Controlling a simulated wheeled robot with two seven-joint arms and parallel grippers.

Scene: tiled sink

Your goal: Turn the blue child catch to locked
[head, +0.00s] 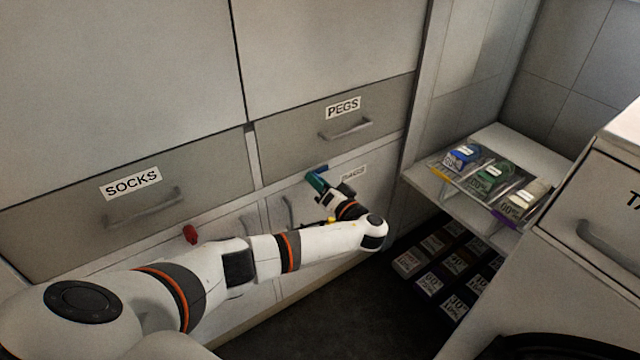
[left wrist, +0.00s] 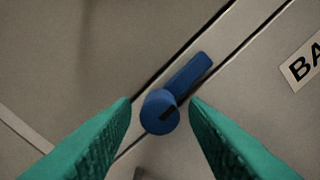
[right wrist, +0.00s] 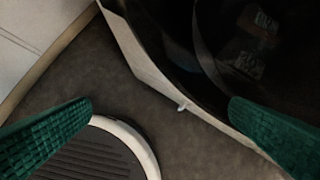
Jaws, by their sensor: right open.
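The blue child catch (left wrist: 186,83) has a round hub and a flat lever. In the left wrist view its lever points to the upper right, roughly along the strip between the panels. In the head view a bit of blue (head: 316,169) shows beside the green fingers, mostly hidden. My left gripper (left wrist: 158,103) is open, its green fingertips on either side of the hub; I cannot tell whether they touch it. My right gripper (right wrist: 160,102) is open and empty over the dark floor; it is not in the head view.
A red catch (head: 190,234) sits left, below the SOCKS drawer (head: 60,230). The PEGS drawer (head: 290,140) is above my left gripper. A shelf (head: 415,176) with colored boxes and dark racks stand to the right. The floor (head: 330,310) in front is clear.

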